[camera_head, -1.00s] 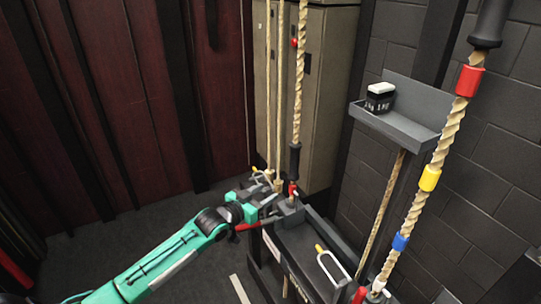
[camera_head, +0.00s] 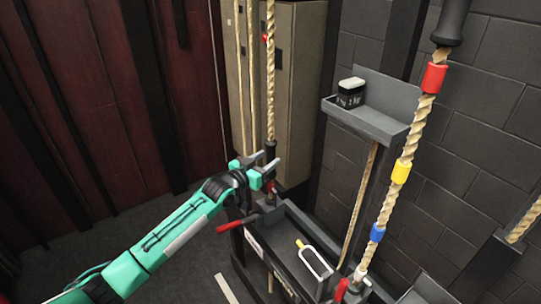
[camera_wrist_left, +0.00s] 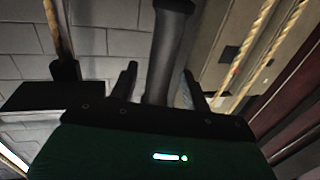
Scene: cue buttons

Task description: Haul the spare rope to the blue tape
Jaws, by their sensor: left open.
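The blue tape (camera_head: 378,232) is a band low on the thick twisted rope (camera_head: 411,140) at right, below yellow tape (camera_head: 400,173) and red tape (camera_head: 433,78). Another twisted rope (camera_head: 270,90) hangs left of it, with a red band (camera_head: 265,38) high up and a dark grip (camera_head: 270,149) low down. I cannot tell which rope is the spare one. My left gripper (camera_head: 267,166) is open at that dark grip. In the left wrist view a dark cylinder (camera_wrist_left: 168,50) stands between its spread fingers; contact is unclear. My right gripper is out of view.
A dark rail frame (camera_head: 290,235) with a red lever (camera_head: 238,224) and a white-framed handle (camera_head: 315,262) stands below. A grey shelf (camera_head: 365,120) holds a small black-and-white block (camera_head: 350,92). Thin ropes (camera_head: 245,80) hang beside a beige cabinet (camera_head: 302,75).

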